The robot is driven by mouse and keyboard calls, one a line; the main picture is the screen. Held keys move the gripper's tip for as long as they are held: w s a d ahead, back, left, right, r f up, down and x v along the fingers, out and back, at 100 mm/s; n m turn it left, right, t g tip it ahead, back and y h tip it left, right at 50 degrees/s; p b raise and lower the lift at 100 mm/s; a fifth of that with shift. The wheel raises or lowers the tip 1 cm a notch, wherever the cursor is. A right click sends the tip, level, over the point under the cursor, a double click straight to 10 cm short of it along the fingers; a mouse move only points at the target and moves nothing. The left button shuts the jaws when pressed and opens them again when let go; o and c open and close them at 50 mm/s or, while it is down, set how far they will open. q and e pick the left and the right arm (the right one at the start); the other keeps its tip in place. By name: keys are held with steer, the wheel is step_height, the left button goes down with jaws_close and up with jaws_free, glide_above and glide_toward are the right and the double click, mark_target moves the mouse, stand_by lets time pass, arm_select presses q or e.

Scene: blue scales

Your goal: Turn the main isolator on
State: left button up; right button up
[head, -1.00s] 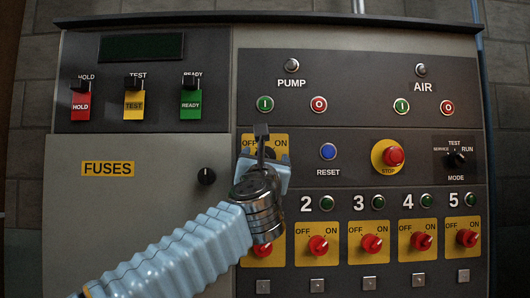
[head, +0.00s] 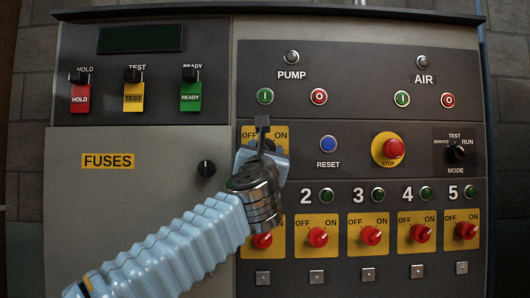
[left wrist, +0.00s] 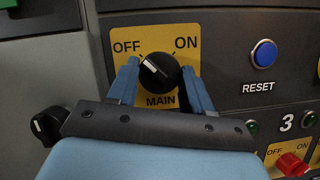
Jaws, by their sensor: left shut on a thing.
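The main isolator is a black round knob (left wrist: 160,70) on a yellow plate marked OFF, ON and MAIN, seen in the left wrist view. Its white pointer is aimed up and left, towards OFF. My left gripper (left wrist: 162,76) has one blue finger on each side of the knob and is shut on it. In the head view the plate (head: 248,132) shows only in part behind my left gripper (head: 262,150), which hides most of the knob. My right gripper is not in view.
A blue reset button (head: 328,144) and a red stop button (head: 393,148) are to the right. Red rotary switches (head: 318,237) run in a row below. A black knob (head: 206,168) on the fuses door is close to the left. Pump buttons (head: 265,96) are above.

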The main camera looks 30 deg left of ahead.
arm_select(q)
steer(key=shift+s+a+r+m+g+h, duration=0.1)
steer(key=shift+m+g+h, duration=0.8)
steer(key=shift+m, duration=2.45)
steer(key=shift+w+r+m+g+h, duration=0.15)
steer(key=shift+m+h, duration=1.35)
steer(key=shift+m, duration=1.9)
steer(key=shift+s+a+r+m+g+h, duration=0.15)
steer(key=shift+m+g+h, duration=0.75)
steer(key=shift+m, duration=2.45)
steer(key=shift+f+t, duration=0.1)
steer(key=shift+t, duration=0.15)
steer(key=o, duration=1)
steer(key=shift+h, duration=0.3)
steer(key=shift+o, duration=0.2)
steer(key=s+d+r+b, duration=0.1)
steer(key=s+d+b, duration=0.1)
steer(key=s, duration=1.1)
steer(key=shift+s+d, duration=0.2)
steer(key=shift+s, duration=0.1)
